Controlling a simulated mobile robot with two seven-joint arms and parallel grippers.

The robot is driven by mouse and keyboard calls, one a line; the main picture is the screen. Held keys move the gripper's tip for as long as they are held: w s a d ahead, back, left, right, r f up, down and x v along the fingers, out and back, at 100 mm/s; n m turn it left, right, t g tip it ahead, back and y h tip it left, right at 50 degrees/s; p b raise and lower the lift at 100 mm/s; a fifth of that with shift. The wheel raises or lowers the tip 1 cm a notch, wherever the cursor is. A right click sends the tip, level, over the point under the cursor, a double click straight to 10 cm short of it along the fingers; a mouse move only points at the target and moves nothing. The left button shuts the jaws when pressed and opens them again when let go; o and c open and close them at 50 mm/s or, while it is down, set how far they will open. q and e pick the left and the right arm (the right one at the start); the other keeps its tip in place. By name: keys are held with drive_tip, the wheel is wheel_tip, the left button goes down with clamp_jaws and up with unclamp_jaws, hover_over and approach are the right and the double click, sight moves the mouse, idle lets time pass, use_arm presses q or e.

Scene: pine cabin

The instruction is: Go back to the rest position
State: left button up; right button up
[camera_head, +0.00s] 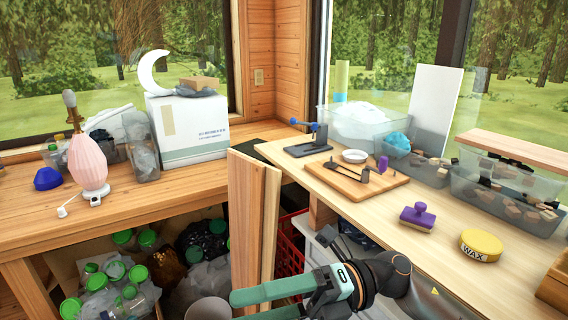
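My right gripper (234,308) comes in from the right at the bottom of the picture, with green fingers pointing left. The fingers are apart with nothing seen between them; the lower finger is partly cut off by the picture edge. It is in front of the wooden boards and low beside the right workbench. My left gripper is not in view.
The right workbench (455,235) holds a purple-handled brush (418,217), yellow wax tin (481,245), wooden board (345,187) and clear bins of blocks. Upright boards (254,220) stand between the benches.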

drive_tip(key=w+d+f+m+t+y, duration=0.2)
drive_tip(key=w+m+t, duration=0.2)
drive_tip(key=m+t, duration=0.45)
drive_tip(key=w+d+f+m+t+y, duration=0.2)
drive_tip(key=w+m+t, duration=0.2)
drive_tip(key=m+t, duration=0.5)
drive_tip(key=w+d+f+m+t+h, duration=0.1)
drive_tip(key=d+f+m+t+h, duration=0.2)
drive_tip(key=f+m+h, duration=0.35)
drive_tip(key=w+d+f+m+t+h, duration=0.2)
drive_tip(key=d+f+m+t+h, duration=0.15)
drive_tip(key=f+m+h, duration=0.35)
drive_tip(key=s+d+f+m+g+h, duration=0.3)
drive_tip(key=s+f, duration=0.5)
drive_tip(key=f, duration=0.3)
drive_tip(key=s+d+f+m+g+h, duration=0.3)
drive_tip(key=s+d+f+m, duration=0.3)
drive_tip(key=f, duration=0.6)
drive_tip(key=s+m+g, duration=0.1)
drive_tip(key=s, duration=0.1)
drive_tip(key=shift+s+d+f+g+p, duration=0.25)
drive_tip(key=shift+s+d+g+p, duration=0.1)
drive_tip(key=shift+s+d+g, duration=0.05)
